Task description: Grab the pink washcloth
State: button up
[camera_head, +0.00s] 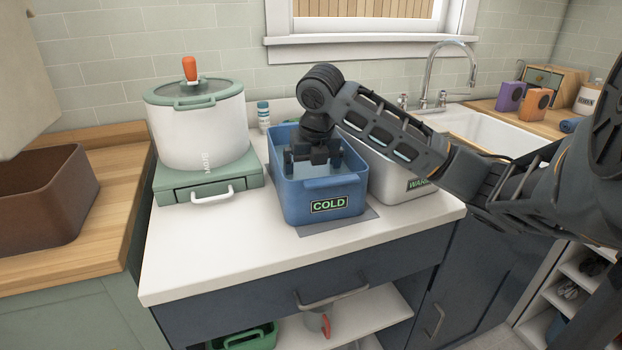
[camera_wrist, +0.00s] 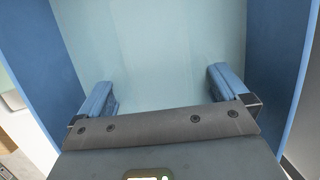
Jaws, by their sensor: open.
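My gripper (camera_head: 312,158) points down into the blue bin labelled COLD (camera_head: 292,205) on the white counter. In the wrist view my gripper (camera_wrist: 163,95) is open, with its two blue-padded fingers spread apart and nothing between them. Below the fingers is a pale blue-green surface that looks like water, framed by the bin's blue walls (camera_wrist: 262,50). No pink washcloth shows in either view.
A grey bin labelled WARM (camera_head: 385,183) stands just right of the blue bin, under my arm. A white pot with a green lid (camera_head: 197,130) stands to the left. A brown basin (camera_head: 40,205) sits far left. The counter's front (camera_head: 215,260) is clear.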

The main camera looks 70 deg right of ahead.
jog(key=shift+d+f, duration=0.1)
jog(key=shift+f, duration=0.15)
jog(key=shift+c, duration=0.4)
jog(key=c, duration=1)
jog(key=shift+r, duration=0.15)
